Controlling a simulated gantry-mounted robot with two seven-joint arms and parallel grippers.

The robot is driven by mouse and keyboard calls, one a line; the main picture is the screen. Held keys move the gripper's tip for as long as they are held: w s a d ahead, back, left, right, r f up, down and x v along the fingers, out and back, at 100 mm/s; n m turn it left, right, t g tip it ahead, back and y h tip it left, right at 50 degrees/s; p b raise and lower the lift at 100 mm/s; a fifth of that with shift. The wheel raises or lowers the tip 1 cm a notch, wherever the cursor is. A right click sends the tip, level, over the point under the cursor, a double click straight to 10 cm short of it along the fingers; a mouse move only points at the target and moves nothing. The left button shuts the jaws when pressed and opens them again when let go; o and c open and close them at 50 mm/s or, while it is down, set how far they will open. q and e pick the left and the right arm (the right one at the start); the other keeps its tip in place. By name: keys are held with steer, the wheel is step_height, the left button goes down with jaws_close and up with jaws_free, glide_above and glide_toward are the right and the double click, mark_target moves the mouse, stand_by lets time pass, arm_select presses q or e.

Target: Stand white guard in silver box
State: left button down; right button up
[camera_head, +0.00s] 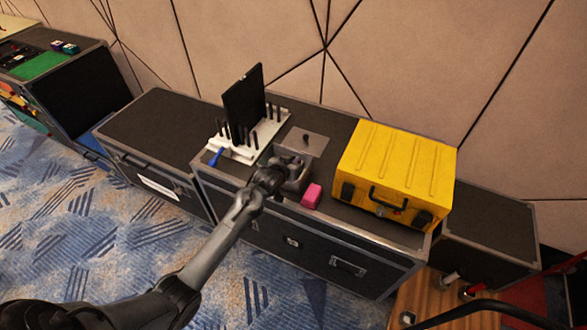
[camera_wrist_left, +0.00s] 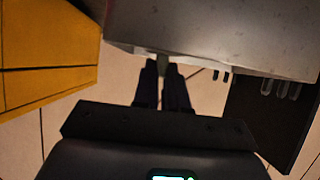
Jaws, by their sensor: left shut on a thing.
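The silver box (camera_head: 296,181) stands near the front edge of the black case top, between the white rack and the yellow case. My left gripper (camera_head: 272,178) is at its front left side and covers part of it. In the left wrist view, the fingers of my left gripper (camera_wrist_left: 162,80) are close together on a small pale piece (camera_wrist_left: 161,66), seemingly the white guard. Most of this piece is hidden. A large grey surface (camera_wrist_left: 215,35), likely the silver box, is just beyond the fingertips. I cannot tell whether the piece touches it. My right gripper is not in view.
A white rack (camera_head: 240,152) with black pegs and an upright black panel (camera_head: 243,100) stands left of the box. A blue-handled tool (camera_head: 215,157) lies at its front. A grey plate (camera_head: 302,142) is behind the box. A pink block (camera_head: 311,196) and yellow case (camera_head: 398,165) are right.

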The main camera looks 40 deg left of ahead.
arm_select(q)
step_height(320, 180, down, 3)
steer(key=shift+b, duration=0.35)
steer(key=c, duration=1.1)
jaws_free()
